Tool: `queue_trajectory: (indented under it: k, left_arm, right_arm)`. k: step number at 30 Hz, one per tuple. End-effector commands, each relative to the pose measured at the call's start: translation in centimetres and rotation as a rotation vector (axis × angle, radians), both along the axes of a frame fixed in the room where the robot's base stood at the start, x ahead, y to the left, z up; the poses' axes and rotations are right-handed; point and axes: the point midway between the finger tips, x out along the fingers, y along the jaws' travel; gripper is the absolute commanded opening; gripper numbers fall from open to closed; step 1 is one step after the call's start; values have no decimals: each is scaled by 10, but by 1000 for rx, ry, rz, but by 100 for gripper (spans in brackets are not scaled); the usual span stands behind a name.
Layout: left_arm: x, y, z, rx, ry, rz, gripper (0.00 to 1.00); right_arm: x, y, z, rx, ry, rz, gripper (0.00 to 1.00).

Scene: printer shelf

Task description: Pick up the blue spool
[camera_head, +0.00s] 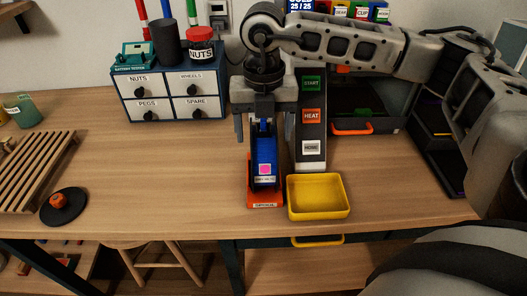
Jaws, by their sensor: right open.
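The blue spool (264,160) sits upright in an orange-red holder (265,204) on the wooden table, with a pink mark and a label on its front. My right gripper (266,128) is directly above the spool, pointing down, with its fingers open on either side of the spool's top. The upper part of the spool is partly hidden by the gripper. I cannot tell whether the fingers touch it. My left gripper is not in view.
A yellow tray (318,215) stands right of the holder, close to it. Behind is a panel with START, HEAT and HOME buttons (311,117). A labelled drawer cabinet (169,96) stands at the back left. A slatted wooden rack (36,168) lies at left.

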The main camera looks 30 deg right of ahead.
Motion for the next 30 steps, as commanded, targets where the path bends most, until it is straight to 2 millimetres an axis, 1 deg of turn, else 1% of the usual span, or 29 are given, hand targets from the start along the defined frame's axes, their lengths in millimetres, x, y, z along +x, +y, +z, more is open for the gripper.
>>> queue_trajectory:
  k: [2,7,8,9,11,12,14,15,16,25,30]
  left_arm:
    - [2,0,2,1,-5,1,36]
    - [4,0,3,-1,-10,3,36]
    - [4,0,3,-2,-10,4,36]
    - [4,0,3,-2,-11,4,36]
    - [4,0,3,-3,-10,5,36]
    - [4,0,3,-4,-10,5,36]
    - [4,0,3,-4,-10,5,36]
    - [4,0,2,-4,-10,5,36]
    - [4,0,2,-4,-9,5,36]
    - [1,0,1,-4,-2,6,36]
    - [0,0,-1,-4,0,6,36]
  right_arm:
    - [0,0,-3,0,0,0,73]
    - [0,0,-3,1,-1,1,73]
    - [0,0,-3,1,-1,1,70]
    - [0,0,-3,1,-1,1,59]
    - [0,0,-3,1,-1,1,42]
    - [0,0,-3,1,-1,1,31]
    - [0,0,-3,1,-1,1,14]
    - [0,0,-3,1,-1,1,3]
    - [0,0,-3,1,-1,1,0]
    - [1,0,0,2,-3,1,0]
    - [1,1,10,3,-7,0,0]
